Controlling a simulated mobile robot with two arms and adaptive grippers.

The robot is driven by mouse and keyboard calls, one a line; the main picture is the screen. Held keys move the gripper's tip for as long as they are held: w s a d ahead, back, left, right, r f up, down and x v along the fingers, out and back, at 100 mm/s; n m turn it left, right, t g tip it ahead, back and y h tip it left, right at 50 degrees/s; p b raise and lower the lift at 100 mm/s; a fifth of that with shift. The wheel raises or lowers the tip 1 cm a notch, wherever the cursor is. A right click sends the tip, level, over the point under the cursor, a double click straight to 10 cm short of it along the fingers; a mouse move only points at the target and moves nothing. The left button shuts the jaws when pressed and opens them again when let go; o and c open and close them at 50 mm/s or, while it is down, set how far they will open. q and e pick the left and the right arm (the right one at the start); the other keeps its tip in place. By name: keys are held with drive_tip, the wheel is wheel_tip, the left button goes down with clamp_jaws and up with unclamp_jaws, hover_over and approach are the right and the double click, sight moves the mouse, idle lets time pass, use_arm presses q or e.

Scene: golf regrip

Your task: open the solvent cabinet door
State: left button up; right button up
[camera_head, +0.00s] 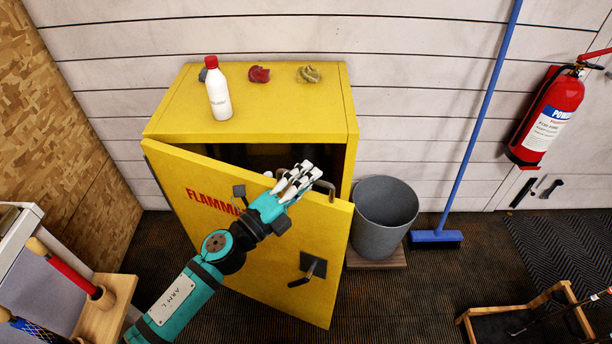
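The yellow solvent cabinet (254,124) stands against the wall. Its door (270,262), with red "FLAMMA..." lettering partly covered by my arm, is ajar and swung out from the left side. A dark gap shows behind the door's top edge. A dark lever handle (314,268) sits on the lower right of the door's front. My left gripper (309,171) is at the door's top edge, with its pale fingers reaching over toward the gap. I cannot tell whether it touches the door or how far its fingers are apart. My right gripper is not in view.
A white bottle with a red cap (217,92) and small red (259,75) and olive (308,74) items are on the cabinet top. A grey bin (384,218) stands right of the door, near a blue broom (437,235). A wooden frame (530,316) lies lower right.

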use_arm(q)
clamp_jaws()
drive_tip(key=shift+a+f, duration=0.1)
idle(0.3)
